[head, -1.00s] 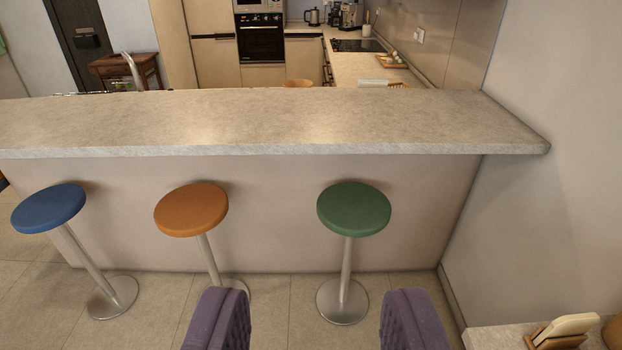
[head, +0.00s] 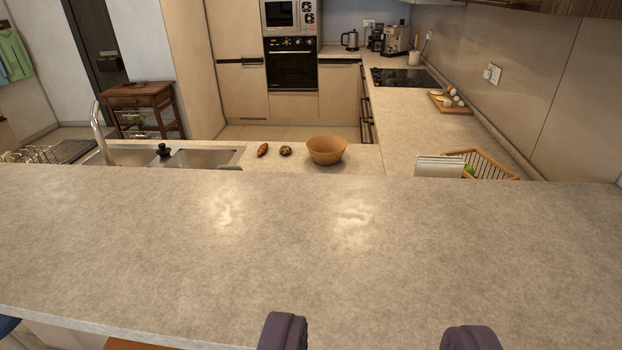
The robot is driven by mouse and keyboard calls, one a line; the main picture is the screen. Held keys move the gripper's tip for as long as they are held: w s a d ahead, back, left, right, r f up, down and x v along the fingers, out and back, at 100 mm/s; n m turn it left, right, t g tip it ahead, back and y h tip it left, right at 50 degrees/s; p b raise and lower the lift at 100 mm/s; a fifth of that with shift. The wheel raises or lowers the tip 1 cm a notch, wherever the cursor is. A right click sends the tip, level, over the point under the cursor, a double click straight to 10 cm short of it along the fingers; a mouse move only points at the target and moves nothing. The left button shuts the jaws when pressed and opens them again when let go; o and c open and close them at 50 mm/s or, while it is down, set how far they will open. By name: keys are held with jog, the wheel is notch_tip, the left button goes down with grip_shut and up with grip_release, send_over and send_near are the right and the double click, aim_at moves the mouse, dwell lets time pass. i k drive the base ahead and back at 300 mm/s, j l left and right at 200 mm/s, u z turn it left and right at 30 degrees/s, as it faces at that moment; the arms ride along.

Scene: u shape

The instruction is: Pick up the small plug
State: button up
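A small black knob-shaped object (head: 163,150) sits at the middle of the steel double sink (head: 205,158), beyond the raised counter. It may be the small plug, but it is too small to tell for sure. My gripper (head: 376,335) shows as two purple fingers at the bottom edge, wide apart with nothing between them. It is on the near side of the raised counter, well short of the sink and to its right.
The raised stone counter (head: 300,235) spans the view between me and the sink. Behind it stand a tall faucet (head: 99,130), an orange bowl (head: 326,149), small vegetables (head: 263,150) and a wire basket (head: 490,164). The countertop is bare.

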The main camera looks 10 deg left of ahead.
aim_at(165, 150)
jog(key=i+l+u, duration=0.1)
jog(key=i+u, duration=0.15)
jog(key=i, duration=0.3)
jog(key=i+l+u, duration=0.25)
jog(key=i, duration=0.3)
